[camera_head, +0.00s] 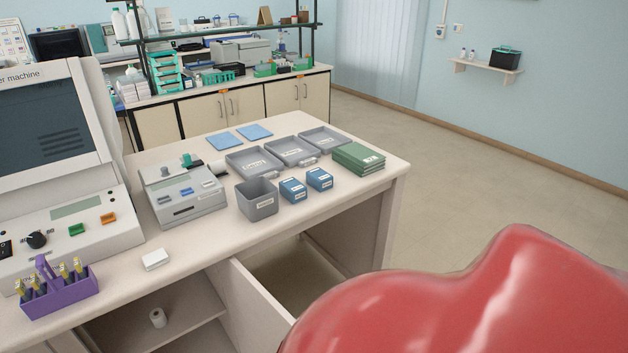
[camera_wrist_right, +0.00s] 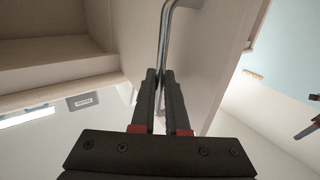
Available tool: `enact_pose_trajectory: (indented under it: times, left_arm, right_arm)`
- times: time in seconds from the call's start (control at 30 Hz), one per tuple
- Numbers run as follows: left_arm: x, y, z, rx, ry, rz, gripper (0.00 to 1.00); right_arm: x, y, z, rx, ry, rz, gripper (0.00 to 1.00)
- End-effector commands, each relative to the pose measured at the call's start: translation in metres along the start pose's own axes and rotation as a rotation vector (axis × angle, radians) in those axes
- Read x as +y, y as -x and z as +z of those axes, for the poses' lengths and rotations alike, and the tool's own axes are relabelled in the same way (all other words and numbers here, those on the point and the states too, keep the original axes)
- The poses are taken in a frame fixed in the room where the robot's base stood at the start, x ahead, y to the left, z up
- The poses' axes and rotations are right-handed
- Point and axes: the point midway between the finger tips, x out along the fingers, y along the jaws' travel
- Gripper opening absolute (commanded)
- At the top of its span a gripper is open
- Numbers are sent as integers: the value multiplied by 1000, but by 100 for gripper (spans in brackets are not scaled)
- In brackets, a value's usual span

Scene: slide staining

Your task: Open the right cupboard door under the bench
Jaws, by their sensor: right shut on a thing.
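The right cupboard door (camera_head: 255,308) stands swung out from under the bench (camera_head: 115,329) in the head view, with its top edge pointing toward me. In the right wrist view, the pale door (camera_wrist_right: 210,50) carries a curved metal handle (camera_wrist_right: 164,38). My right gripper (camera_wrist_right: 160,78) is shut on that handle. The gripper is hidden in the head view.
The bench top holds a purple rack (camera_head: 60,292), a staining machine (camera_head: 75,215), grey trays (camera_head: 253,162), a grey bin (camera_head: 257,200) and blue boxes (camera_head: 293,190). Open floor (camera_head: 440,185) lies right of the bench. My red arm part covers the lower right.

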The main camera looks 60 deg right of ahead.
Motion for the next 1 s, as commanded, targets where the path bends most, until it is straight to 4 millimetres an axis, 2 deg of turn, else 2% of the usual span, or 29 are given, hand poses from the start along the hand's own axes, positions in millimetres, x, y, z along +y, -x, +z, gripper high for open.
enact_pose_trajectory:
  times: [0.23,0.27,0.3,0.33,0.67,0.83,1.0]
  left_arm:
    - [0,0,0,0,0,0,0]
    - [0,0,0,0,0,0,0]
    - [0,0,0,0,0,0,0]
    - [0,0,0,0,0,0,0]
    - [0,1,0,0,0,0,0]
    - [0,7,1,0,0,0,0]
    - [1,18,3,0,0,0,0]
  right_arm:
    - [0,-1,0,-1,0,0,0]
    - [0,-1,0,-1,0,0,16]
    - [0,-1,0,-1,0,0,23]
    - [0,-1,0,-1,0,0,25]
    - [0,2,1,-1,1,1,25]
    - [1,26,3,-4,1,3,25]
    - [2,70,5,-6,1,4,25]
